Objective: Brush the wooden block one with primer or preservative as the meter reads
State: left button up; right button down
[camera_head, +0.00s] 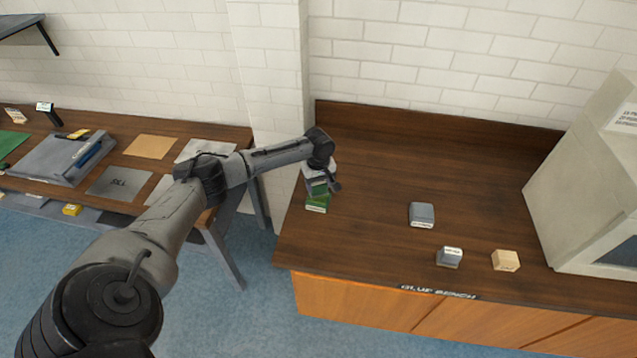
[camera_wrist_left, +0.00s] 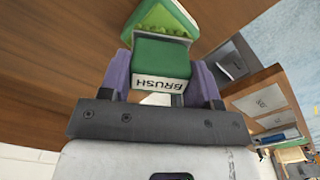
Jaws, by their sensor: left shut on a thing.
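My left gripper (camera_head: 320,182) is at the left end of the brown bench. In the left wrist view its purple-grey fingers (camera_wrist_left: 163,82) are shut on a green brush (camera_wrist_left: 160,60) labelled "BRUSH". Just beyond the brush is a green piece with a lighter green inside (camera_wrist_left: 160,18); in the head view a green piece (camera_head: 317,204) with a white label shows below the gripper. A pale wooden block (camera_head: 506,260) stands near the bench's front edge, its marking unreadable. A small grey item with a white label (camera_head: 450,257) stands left of it. My right gripper is out of view.
A grey labelled box (camera_head: 422,214) stands mid-bench. The bench (camera_head: 400,160) is clear behind it. A large pale cabinet (camera_head: 585,180) stands at the right end. A "GLUE BENCH" label (camera_head: 437,291) marks the front edge. Another table (camera_head: 115,130) with boards and tools stands left.

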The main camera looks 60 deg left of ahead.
aim_at(319, 183)
pick_arm(q)
jog(key=shift+f+p, duration=0.1)
jog(key=shift+p, duration=0.2)
dwell(0.9)
dwell(0.4)
notch_tip(319, 183, up, 5)
jog(key=p, duration=0.6)
jog(key=shift+f, duration=0.1)
jog(key=shift+r+p, duration=1.2)
jog(key=shift+p, duration=0.35)
